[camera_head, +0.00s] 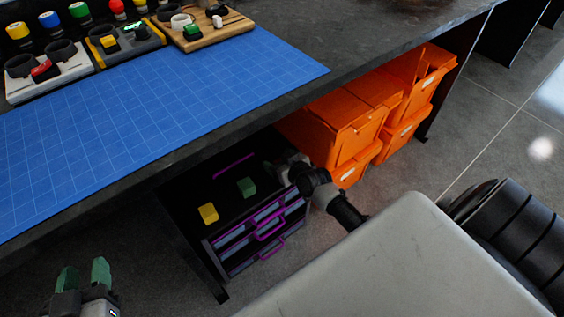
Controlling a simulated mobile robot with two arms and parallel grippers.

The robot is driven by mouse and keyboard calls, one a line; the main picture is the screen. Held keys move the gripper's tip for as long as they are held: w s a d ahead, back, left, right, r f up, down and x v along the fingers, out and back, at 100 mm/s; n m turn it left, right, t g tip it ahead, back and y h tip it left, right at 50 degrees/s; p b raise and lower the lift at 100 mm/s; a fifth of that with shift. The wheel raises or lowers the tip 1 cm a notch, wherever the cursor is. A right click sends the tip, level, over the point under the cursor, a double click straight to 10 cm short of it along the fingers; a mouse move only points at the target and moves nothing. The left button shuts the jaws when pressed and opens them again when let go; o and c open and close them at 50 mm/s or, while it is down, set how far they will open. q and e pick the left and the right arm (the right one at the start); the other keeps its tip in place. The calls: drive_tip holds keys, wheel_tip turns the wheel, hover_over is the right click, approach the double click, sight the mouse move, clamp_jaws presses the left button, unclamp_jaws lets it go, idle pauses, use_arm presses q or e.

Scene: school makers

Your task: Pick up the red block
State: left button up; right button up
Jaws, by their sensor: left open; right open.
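A small red block (42,69) lies in a white-grey tray (66,77) at the upper left, on the workbench, next to black round rings. My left gripper (84,272) is at the lower left, with two green fingers spread apart and nothing between them. It is well below the red block in the picture, clear of the bench top. My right gripper (286,168) is under the bench edge by the drawer unit, far from the red block. Its fingers are small and hard to make out.
A blue cutting mat (170,105) covers the near bench top. A wooden tray (207,38) and coloured knobs stand behind it. Under the bench are a drawer unit (215,238) with a yellow block (208,212) and a green piece (246,187), and orange bins (340,125).

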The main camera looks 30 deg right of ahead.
drive_tip(key=shift+w, duration=0.1)
drive_tip(key=c, duration=1)
drive_tip(key=shift+r, duration=0.15)
